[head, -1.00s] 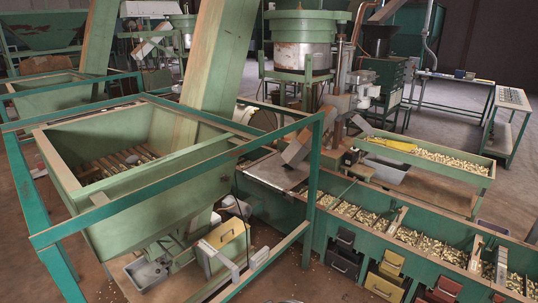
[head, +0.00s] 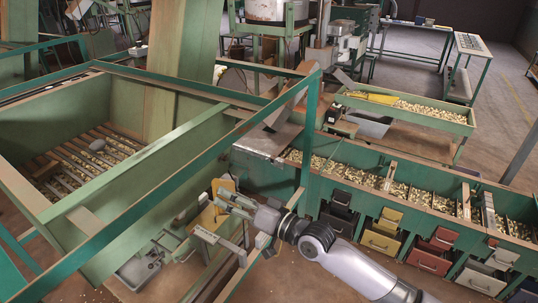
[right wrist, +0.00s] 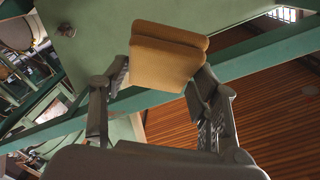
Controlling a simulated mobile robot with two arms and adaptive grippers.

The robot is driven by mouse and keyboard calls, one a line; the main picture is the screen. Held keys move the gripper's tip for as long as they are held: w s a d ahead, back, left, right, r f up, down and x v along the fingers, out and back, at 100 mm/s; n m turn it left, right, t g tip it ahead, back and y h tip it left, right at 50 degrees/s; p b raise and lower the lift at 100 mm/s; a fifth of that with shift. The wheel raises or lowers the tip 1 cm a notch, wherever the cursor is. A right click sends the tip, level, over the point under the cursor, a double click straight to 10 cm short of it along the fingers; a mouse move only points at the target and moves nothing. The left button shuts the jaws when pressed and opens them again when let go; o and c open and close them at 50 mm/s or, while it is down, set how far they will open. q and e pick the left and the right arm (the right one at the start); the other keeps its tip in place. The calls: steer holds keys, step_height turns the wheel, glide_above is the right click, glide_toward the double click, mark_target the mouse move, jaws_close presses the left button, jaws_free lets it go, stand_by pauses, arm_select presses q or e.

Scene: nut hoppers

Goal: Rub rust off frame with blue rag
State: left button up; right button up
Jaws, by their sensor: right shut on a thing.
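My right gripper (head: 232,200) reaches in from the lower right of the head view. In the right wrist view its fingers (right wrist: 158,95) are shut on a folded ochre-brown pad (right wrist: 168,55); it is not blue. The green metal frame (head: 205,92) around the hopper has brown, rusty-looking worn edges. The gripper is at the frame's right end, below its top rail. In the wrist view a green bar (right wrist: 265,52) passes behind the pad; contact cannot be told. I make out no blue rag. My left gripper is out of view.
A green hopper (head: 100,225) with slats inside stands at the left. A green bench with nut-filled trays and coloured drawers (head: 380,242) runs to the right. A yellow piece (head: 222,187) is by the gripper. A long nut trough (head: 430,112) stands behind.

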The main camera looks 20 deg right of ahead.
steer(key=w+d+r+m+t+h, duration=0.3)
steer(key=d+r+t, duration=0.1)
steer(key=d, duration=0.1)
steer(key=w+d+r+m+t+h, duration=0.2)
steer(key=w+d+r+m+t, duration=0.1)
steer(key=d, duration=0.3)
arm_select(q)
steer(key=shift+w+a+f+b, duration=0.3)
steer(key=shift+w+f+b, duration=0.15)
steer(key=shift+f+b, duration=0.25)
arm_select(e)
steer(key=shift+w+a+r, duration=0.1)
steer(key=shift+w+a, duration=1.8)
steer(key=shift+w, duration=0.15)
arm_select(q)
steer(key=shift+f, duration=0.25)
arm_select(e)
steer(key=shift+w+a, duration=0.5)
steer(key=shift+w, duration=0.2)
arm_select(q)
steer(key=shift+b, duration=0.3)
